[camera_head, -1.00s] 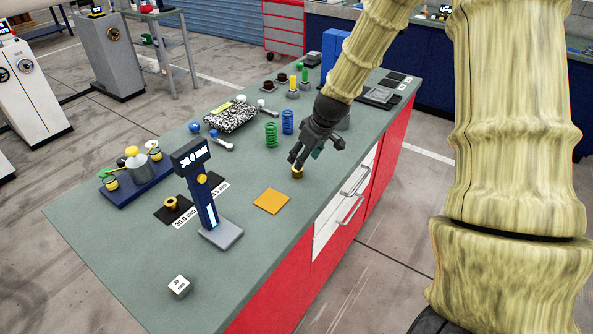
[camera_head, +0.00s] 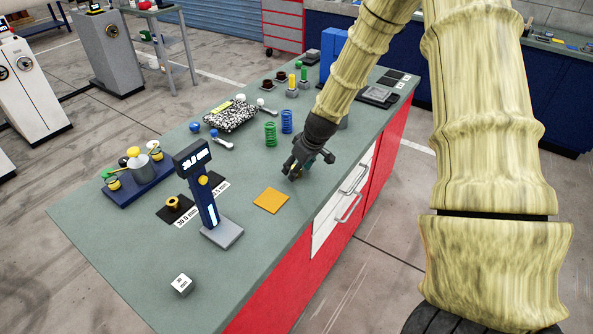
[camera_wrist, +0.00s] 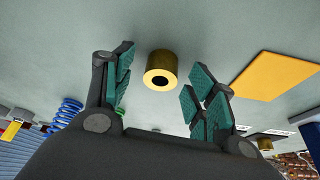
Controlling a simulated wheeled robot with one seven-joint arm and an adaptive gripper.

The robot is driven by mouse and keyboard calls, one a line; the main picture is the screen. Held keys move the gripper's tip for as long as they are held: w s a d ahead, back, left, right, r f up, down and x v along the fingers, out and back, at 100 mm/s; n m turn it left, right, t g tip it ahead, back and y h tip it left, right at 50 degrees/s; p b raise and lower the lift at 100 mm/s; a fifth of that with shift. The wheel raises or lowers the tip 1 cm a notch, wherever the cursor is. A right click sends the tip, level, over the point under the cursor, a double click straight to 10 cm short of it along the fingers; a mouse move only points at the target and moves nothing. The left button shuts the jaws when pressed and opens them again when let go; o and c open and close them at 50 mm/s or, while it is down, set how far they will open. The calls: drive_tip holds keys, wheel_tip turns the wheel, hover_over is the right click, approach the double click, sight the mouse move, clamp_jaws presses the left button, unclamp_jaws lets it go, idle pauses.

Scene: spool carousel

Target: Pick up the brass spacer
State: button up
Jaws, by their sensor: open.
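The brass spacer (camera_wrist: 161,68) is a short hollow cylinder standing on the grey-green bench top. In the wrist view it lies between the tips of my gripper (camera_wrist: 160,86), with a gap on both sides. My gripper is open, and its teal finger pads do not appear to touch the spacer. In the head view my gripper (camera_head: 293,172) is low over the bench, and its fingers mostly hide the spacer.
An orange square (camera_head: 271,200) lies close by on the bench. Green (camera_head: 270,134) and blue (camera_head: 287,122) springs stand behind my gripper. A blue display post (camera_head: 203,190) and a flanged brass spool (camera_head: 173,203) are to the left. The front bench is mostly clear.

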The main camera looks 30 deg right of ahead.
drive_tip(key=shift+c, duration=0.2)
drive_tip(key=c, duration=1.2)
drive_tip(key=shift+r, duration=0.1)
